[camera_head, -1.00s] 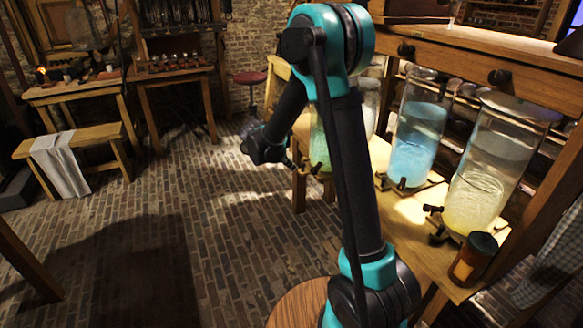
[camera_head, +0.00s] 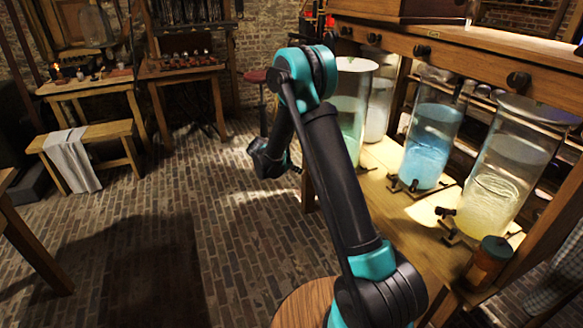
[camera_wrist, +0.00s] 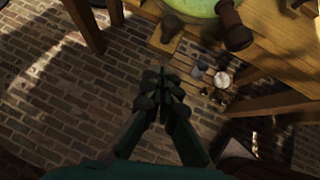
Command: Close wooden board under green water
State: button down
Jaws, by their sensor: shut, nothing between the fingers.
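The jar of green water (camera_head: 347,110) stands at the far end of the jar table, partly behind my arm. Its green base (camera_wrist: 192,6) shows at the top of the wrist view, with a dark tap (camera_wrist: 235,32) beside it. A small wooden board (camera_wrist: 165,38) sticks out past the table edge below that jar. In the head view my arm hides the board. My gripper (camera_wrist: 162,75) is shut and empty, over the brick floor and a little below the board in the wrist view. It appears apart from the board.
The jar table (camera_head: 398,205) also holds jars of blue water (camera_head: 430,140), yellowish water (camera_head: 490,200) and pale water (camera_head: 378,110), with taps in front. A brown bottle (camera_head: 487,262) stands at the near corner. Brick floor (camera_head: 170,230) is open to the left.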

jog(key=w+d, duration=0.1)
jog(key=d, duration=0.1)
jog(key=w+d, duration=0.1)
jog(key=shift+w+d, duration=0.2)
jog(key=shift+d, duration=0.2)
jog(key=w+d, duration=0.2)
jog(key=d, duration=0.6)
jog(key=w+d, duration=0.3)
jog(key=d, duration=0.5)
jog(key=w+d, duration=0.3)
jog(key=d, duration=0.6)
jog(key=shift+d, duration=0.1)
